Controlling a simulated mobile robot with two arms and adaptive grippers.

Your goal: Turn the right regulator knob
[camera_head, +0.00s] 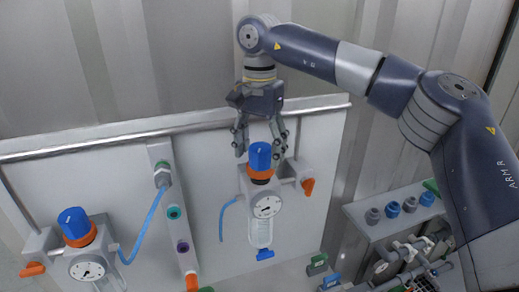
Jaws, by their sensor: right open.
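The right regulator (266,206) is mounted on the white panel, with a round gauge, a clear bowl below and an orange lever at its right. Its blue knob (260,157) stands upright on top, above an orange ring. My right gripper (260,150) points down from above with its fingers open, one on each side of the blue knob. I cannot tell whether the fingers touch it. The left regulator (88,265) has its own blue knob (74,222) with an orange ring. My left gripper is not in view.
A vertical strip with coloured ports (174,213) and a blue hose (146,225) lie between the regulators. A horizontal rail (120,134) runs along the panel's top edge. A shelf with grey and blue caps (391,209) and pipework stands at the lower right.

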